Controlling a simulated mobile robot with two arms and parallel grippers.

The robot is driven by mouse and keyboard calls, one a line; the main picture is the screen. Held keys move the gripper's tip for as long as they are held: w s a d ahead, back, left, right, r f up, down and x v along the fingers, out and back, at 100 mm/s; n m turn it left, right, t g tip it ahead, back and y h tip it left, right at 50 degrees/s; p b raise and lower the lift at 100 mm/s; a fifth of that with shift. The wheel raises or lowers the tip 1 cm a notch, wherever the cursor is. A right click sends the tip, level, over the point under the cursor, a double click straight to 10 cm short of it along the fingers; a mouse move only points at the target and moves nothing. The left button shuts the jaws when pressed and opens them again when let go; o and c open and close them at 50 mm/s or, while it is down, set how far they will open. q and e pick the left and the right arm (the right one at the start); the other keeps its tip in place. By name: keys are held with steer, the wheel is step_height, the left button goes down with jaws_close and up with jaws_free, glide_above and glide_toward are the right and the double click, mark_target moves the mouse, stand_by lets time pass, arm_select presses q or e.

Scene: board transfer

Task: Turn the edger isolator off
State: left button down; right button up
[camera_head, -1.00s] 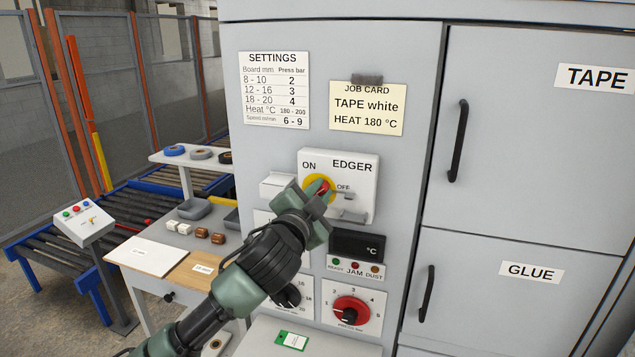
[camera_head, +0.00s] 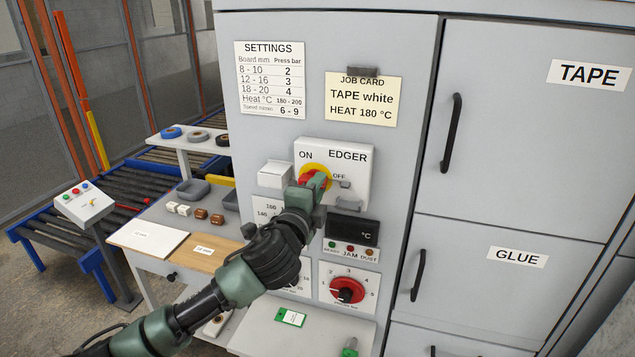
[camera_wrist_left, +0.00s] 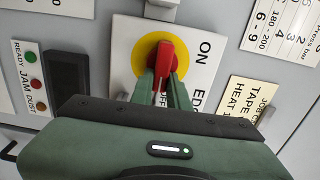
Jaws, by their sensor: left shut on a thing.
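The edger isolator (camera_head: 350,163) is a white box on the grey cabinet front, marked ON, EDGER and OFF, with a red handle on a yellow disc. My left gripper (camera_head: 309,184) reaches it from below left and is shut on the red handle. In the left wrist view the red handle (camera_wrist_left: 166,60) sits between the two green fingers over the yellow disc (camera_wrist_left: 205,66). There it runs roughly in line with the OFF mark, which the fingers partly cover. My right gripper is out of view.
Below the isolator are a dark display (camera_head: 351,229), indicator lamps and a red press knob (camera_head: 347,290). A shelf below holds a green tag (camera_head: 291,317). A side table (camera_head: 210,262) with small blocks stands left. Doors with black handles are right.

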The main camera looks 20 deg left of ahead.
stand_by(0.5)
arm_select(q)
steer(key=c, duration=1.4)
jaws_free()
steer(key=shift+o, duration=0.2)
steer(key=s+b, duration=0.3)
steer(key=s, duration=0.4)
steer(key=shift+s+a, duration=0.15)
steer(key=shift+s, duration=0.25)
